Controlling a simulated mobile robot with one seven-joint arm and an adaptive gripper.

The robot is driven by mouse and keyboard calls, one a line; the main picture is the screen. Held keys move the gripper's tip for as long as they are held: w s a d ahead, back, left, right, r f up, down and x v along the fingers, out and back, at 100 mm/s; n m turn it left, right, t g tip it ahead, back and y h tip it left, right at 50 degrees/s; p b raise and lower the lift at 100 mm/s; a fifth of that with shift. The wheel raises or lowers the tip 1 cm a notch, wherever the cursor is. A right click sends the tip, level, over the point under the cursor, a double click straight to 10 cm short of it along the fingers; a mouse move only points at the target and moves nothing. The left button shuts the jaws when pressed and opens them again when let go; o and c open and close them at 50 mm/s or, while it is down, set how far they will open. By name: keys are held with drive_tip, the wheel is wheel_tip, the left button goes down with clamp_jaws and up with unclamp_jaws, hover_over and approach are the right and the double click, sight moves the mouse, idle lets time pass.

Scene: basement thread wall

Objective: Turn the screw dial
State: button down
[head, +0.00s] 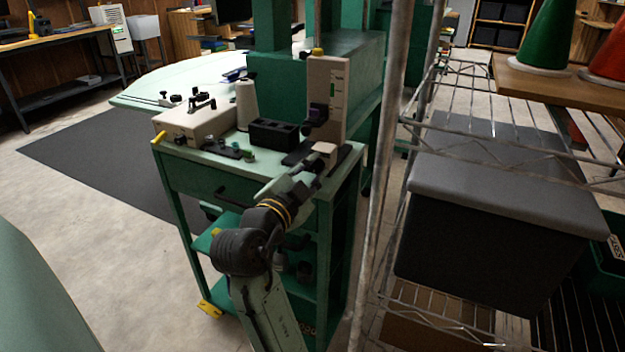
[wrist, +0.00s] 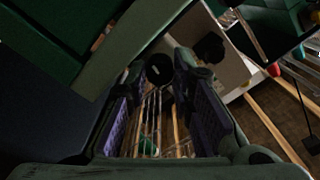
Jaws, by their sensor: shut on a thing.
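A dark round knob with a pale mark, which looks like the screw dial (wrist: 159,70), sits between the fingertips of my gripper (wrist: 160,76) in the wrist view. The two fingers with purple inner pads lie on either side of it, shut on it. In the head view, my arm reaches up over the cart's front right to an upright white unit (head: 338,82) with a yellow knob on top. Dark and purple parts show at its front. I cannot clearly separate the dial from my fingers there.
A pale box with black levers (head: 190,118), a white thread cone (head: 246,104) and a black compartment tray (head: 273,135) stand on the green cart (head: 185,158). A wire rack (head: 470,125) with a grey-lidded bin (head: 505,185) stands close on the right. Open floor lies left.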

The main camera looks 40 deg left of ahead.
drive_tip(key=shift+m, duration=0.5)
drive_tip(key=c, duration=1.4)
unclamp_jaws()
